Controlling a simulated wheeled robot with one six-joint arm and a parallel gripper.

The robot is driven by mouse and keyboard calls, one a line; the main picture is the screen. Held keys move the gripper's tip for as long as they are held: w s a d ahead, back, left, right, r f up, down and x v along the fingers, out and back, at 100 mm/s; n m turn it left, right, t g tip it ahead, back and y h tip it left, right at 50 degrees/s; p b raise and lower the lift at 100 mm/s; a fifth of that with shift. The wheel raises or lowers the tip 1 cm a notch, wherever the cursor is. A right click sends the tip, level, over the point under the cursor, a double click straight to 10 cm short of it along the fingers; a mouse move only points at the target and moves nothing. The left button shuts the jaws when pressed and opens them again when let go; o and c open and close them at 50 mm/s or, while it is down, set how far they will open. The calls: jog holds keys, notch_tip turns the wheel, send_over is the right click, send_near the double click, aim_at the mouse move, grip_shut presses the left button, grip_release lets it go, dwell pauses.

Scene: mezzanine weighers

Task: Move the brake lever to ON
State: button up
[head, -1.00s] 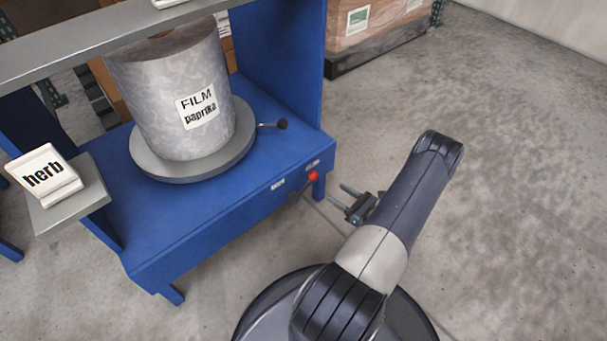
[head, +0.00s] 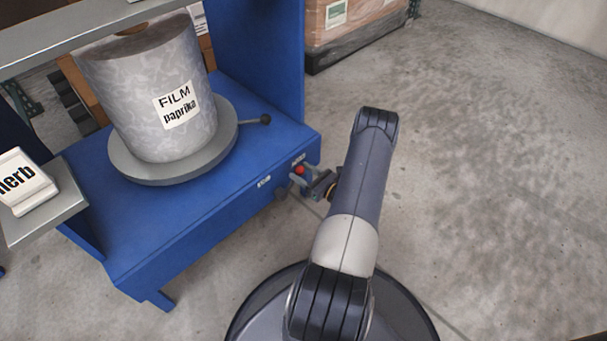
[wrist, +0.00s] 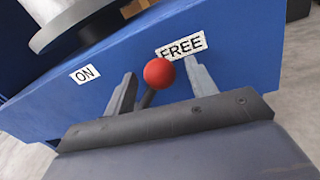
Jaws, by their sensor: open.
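The brake lever has a red ball knob (wrist: 159,73) on a dark stem, on the front face of the blue stand (head: 200,215). In the wrist view the knob stands between my gripper's two fingers (wrist: 159,88), with space on both sides. The knob also shows in the head view (head: 299,170), beside my gripper (head: 302,182). My gripper is open. The FREE label (wrist: 182,47) is just behind and right of the knob. The ON label (wrist: 85,74) is farther left on the same face; it also shows small in the head view (head: 264,181).
A grey drum labelled FILM paprika (head: 150,95) stands on a round grey turntable (head: 170,175) with a black-knobbed handle (head: 265,119). A herb sign (head: 25,182) sits on a shelf at left. The floor right of my arm is clear.

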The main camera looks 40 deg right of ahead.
jog(key=shift+c, duration=0.3)
grip_shut()
dwell(0.3)
